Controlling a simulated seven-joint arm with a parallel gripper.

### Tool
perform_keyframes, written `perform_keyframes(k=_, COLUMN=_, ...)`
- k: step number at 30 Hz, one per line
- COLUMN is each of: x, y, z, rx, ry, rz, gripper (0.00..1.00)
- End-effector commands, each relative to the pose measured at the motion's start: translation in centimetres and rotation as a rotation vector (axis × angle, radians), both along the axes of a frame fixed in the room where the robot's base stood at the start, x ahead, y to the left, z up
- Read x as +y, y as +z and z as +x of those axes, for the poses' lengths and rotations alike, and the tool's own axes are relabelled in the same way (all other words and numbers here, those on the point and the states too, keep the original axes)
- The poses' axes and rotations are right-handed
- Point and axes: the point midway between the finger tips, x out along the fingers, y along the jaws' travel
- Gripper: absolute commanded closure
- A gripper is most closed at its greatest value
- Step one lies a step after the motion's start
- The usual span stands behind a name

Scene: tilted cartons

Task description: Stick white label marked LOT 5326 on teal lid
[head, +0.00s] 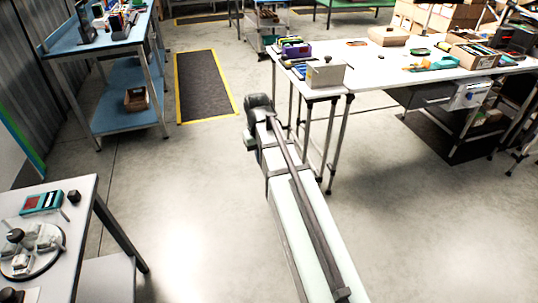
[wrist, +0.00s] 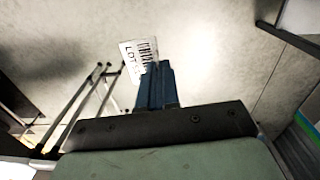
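The white label (wrist: 138,57) shows in the wrist view, with a barcode and the letters LOT; its number is not legible. It is at the tips of my gripper's blue fingers (wrist: 153,82), which are close together and appear shut on its edge. The label hangs in the air above the floor. In the head view my arm hides the gripper and label. No teal lid can be made out for certain; a small teal object (head: 443,62) lies on the white bench at the right, too small to identify.
The white bench (head: 385,65) holds cartons, a grey box (head: 325,73) near its left corner and several small items. A blue bench (head: 98,42) stands at upper left, a white table (head: 75,245) with a round tray at lower left. Open floor lies between them.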

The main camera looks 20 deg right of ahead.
Motion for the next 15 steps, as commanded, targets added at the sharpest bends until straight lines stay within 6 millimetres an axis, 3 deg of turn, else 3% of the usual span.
perform_keyframes(k=5, x=3.6, y=0.0, z=0.0, rx=0.0, ry=0.057, rz=0.0, gripper=1.0)
perform_keyframes(k=15, x=13.3, y=0.1, z=-0.9, rx=-0.002, ry=0.214, rz=0.0, gripper=1.0)
